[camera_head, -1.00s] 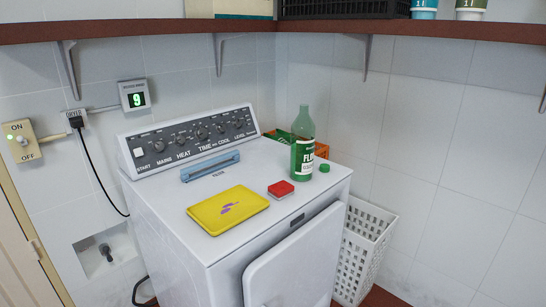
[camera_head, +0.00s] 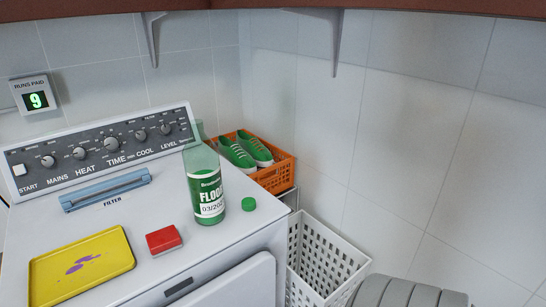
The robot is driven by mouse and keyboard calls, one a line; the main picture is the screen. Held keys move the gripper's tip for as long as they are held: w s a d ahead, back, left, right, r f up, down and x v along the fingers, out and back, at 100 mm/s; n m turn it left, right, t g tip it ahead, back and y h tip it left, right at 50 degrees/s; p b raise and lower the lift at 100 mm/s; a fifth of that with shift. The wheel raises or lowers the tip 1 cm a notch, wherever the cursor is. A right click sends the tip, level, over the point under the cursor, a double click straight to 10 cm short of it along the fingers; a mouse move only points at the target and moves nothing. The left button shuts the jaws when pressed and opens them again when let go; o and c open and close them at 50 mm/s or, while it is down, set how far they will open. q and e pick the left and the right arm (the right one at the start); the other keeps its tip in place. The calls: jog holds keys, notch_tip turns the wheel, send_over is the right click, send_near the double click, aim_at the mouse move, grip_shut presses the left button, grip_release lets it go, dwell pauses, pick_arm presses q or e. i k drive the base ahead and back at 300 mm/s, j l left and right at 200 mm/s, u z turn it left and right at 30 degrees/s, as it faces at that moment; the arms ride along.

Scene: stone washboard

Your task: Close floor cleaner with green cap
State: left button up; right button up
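The floor cleaner bottle (camera_head: 206,183) is green with a label reading "FLOO". It stands upright on top of the white dryer (camera_head: 150,215), near the right edge. The green cap (camera_head: 249,204) lies on the dryer top just right of the bottle's base, apart from it. The bottle's upper end looks pale and see-through against the wall.
A red block (camera_head: 163,240) and a yellow tray (camera_head: 82,266) with a purple stain lie left of the bottle. The blue filter handle (camera_head: 105,190) is behind them. An orange crate (camera_head: 276,178) with green shoes and a white basket (camera_head: 322,262) stand right of the dryer.

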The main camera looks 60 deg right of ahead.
aim_at(200, 155)
jog(key=k+l, duration=0.1)
jog(key=l, duration=0.9)
jog(key=k+l, duration=0.15)
jog(key=l, duration=0.35)
jog(key=k+l, duration=0.1)
jog(key=l, duration=0.4)
